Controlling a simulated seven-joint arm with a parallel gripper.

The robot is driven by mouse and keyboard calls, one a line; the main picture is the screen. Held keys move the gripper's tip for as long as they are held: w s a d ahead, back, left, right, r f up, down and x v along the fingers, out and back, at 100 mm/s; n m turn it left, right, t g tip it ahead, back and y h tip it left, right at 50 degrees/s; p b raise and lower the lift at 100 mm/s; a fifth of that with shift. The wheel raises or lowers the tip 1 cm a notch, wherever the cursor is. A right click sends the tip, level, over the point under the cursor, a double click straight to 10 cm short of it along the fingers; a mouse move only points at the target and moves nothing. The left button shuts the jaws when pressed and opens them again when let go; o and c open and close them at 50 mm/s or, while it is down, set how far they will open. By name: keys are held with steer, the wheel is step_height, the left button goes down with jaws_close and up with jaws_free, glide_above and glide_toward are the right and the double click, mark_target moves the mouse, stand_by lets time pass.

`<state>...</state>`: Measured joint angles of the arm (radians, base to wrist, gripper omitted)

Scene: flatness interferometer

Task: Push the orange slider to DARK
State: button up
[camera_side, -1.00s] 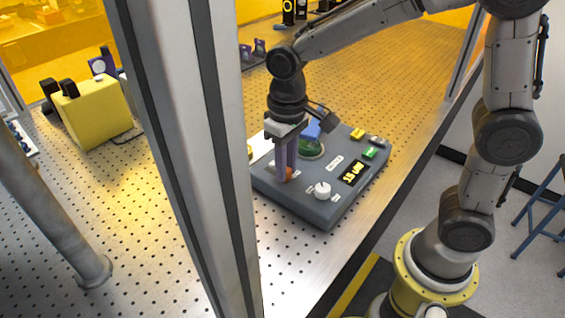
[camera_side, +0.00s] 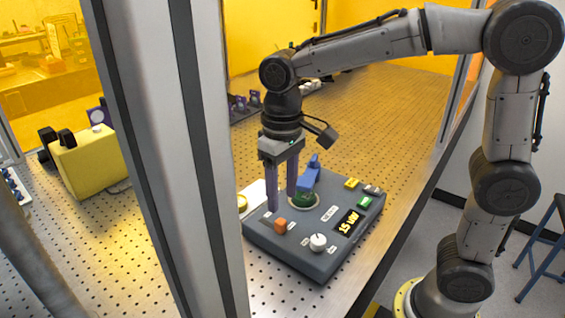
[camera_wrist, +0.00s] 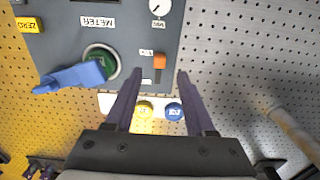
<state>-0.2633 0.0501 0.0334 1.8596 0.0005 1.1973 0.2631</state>
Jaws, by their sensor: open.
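The orange slider (camera_side: 281,225) is a small block on the sloping top of the dark grey control box (camera_side: 318,262). In the wrist view the orange slider (camera_wrist: 159,62) sits at the upper end of its short slot, with a small white label near each end; these are too small to read surely. My gripper (camera_side: 282,206) is open and empty, its two purple fingers pointing down above the slider. In the wrist view the slider shows between the fingertips of my gripper (camera_wrist: 158,72), apparently touching neither.
A metal post (camera_side: 185,160) stands in front at left.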

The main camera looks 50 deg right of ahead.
mark_target(283, 221)
step_height(283, 221, up, 7)
stand_by(0.3)
steer(key=s+d+r+m+t, duration=0.1)
steer(key=s+d+r+t, duration=0.15)
steer(key=s+d, duration=0.5)
steer(key=s+d+f+n+t, duration=0.1)
steer(key=s+f+t, duration=0.2)
steer(key=s+f, duration=0.5)
steer(key=shift+s+f, duration=0.2)
steer(key=shift+f, duration=0.3)
steer(key=shift+d, duration=0.1)
stand_by(1.9)
